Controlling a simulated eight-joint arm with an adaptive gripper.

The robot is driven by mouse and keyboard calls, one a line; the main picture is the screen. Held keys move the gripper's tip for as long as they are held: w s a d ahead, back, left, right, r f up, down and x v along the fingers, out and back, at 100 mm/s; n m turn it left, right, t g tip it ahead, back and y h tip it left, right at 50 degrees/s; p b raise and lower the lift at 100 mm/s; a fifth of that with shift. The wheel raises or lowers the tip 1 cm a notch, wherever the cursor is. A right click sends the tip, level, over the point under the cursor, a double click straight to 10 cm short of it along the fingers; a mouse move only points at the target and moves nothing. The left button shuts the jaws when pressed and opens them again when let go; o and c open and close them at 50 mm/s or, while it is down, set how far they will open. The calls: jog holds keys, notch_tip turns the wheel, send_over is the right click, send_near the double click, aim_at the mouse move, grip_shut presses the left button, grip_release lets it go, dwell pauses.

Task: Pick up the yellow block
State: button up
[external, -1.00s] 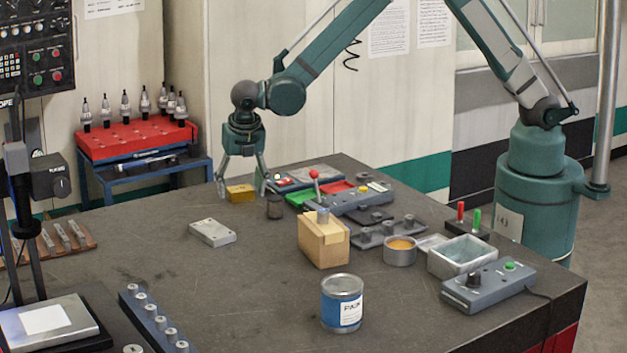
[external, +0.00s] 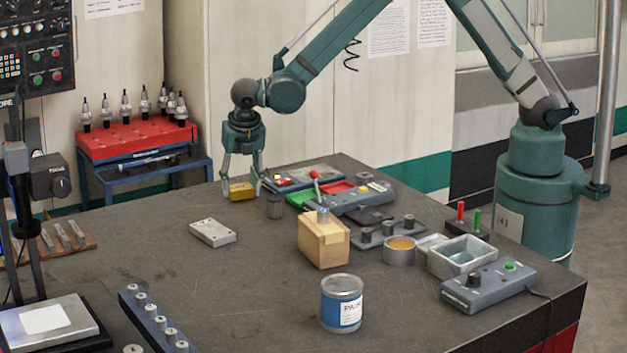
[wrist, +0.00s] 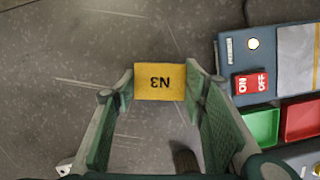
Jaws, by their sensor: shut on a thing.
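The yellow block (external: 241,191) is at the far left part of the dark table in the external view. My gripper (external: 241,186) is above it with a finger on each side. In the wrist view the yellow block (wrist: 160,82) has dark "N3" lettering and sits between the fingertips of my gripper (wrist: 160,85). Both fingers touch its sides, so the gripper is shut on it. Whether the block is clear of the tabletop I cannot tell.
A small dark cylinder (external: 275,207) stands close to the right of the block. A switch box (wrist: 248,85) and green and red trays (wrist: 262,126) lie to the right. A light metal plate (external: 213,232) lies nearer the camera, with bare table around it.

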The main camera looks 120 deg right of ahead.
aim_at(244, 186)
notch_tip(244, 186, up, 10)
jog(key=shift+f, duration=0.25)
dwell(0.3)
